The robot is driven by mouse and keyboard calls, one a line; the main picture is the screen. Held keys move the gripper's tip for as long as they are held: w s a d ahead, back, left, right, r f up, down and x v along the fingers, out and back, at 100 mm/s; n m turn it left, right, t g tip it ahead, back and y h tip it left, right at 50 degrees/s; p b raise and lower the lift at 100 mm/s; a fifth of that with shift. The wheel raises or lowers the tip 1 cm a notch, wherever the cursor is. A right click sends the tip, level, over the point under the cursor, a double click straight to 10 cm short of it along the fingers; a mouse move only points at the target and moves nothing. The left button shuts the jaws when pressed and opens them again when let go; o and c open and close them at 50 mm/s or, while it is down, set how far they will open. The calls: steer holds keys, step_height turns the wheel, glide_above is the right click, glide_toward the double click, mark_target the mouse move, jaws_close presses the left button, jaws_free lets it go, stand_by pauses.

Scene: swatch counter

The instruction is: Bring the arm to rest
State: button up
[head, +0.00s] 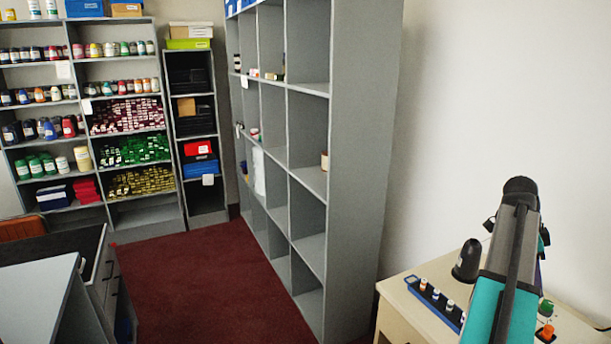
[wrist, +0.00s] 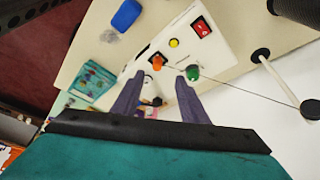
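My gripper (wrist: 160,75) shows in the wrist view with its two grey-purple fingers apart. I see nothing held between them. The fingers point toward a pale panel (wrist: 222,50) on the counter, with an orange knob (wrist: 157,62) and a green knob (wrist: 193,72) near the fingertips. Whether the fingers touch anything there I cannot tell. In the head view my teal and grey arm reaches over the wooden counter (head: 402,288) at the lower right, and my fingers are hidden there.
A blue rack (head: 411,284) with small bottles lies left of my arm, near a black rounded object (head: 467,260). The panel bears a red switch (wrist: 202,27) and a yellow button (wrist: 174,43). A tall grey shelf (head: 358,150) stands beyond the counter. The red carpet (head: 190,285) has free room.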

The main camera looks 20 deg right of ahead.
steer(key=w+a+f+n+t, duration=0.2)
steer(key=w+a+f+n, duration=1)
steer(key=w+a+f, duration=0.85)
steer(key=w+a+f+n+y, duration=0.15)
steer(key=a+f+n, duration=0.3)
steer(key=a, duration=0.55)
steer(key=w+a+f+n+t, duration=0.1)
steer(key=w+a+f+n, duration=0.3)
steer(key=a, duration=0.7)
steer(key=a+f+n+y, duration=0.1)
steer(key=a+f+n, duration=0.3)
steer(key=a, duration=0.6)
steer(key=s+a+f+n, duration=0.3)
steer(key=a+f, duration=0.3)
steer(key=a, duration=0.5)
steer(key=s+f+g+b, duration=0.1)
steer(key=s+f+g, duration=0.1)
steer(key=s+f, duration=0.8)
steer(key=s+f+g+b, duration=0.2)
steer(key=s+f+g, duration=0.1)
steer(key=s+f, duration=0.8)
steer(key=s, duration=0.4)
steer(key=shift+s+d, duration=0.25)
steer(key=shift+s, duration=0.15)
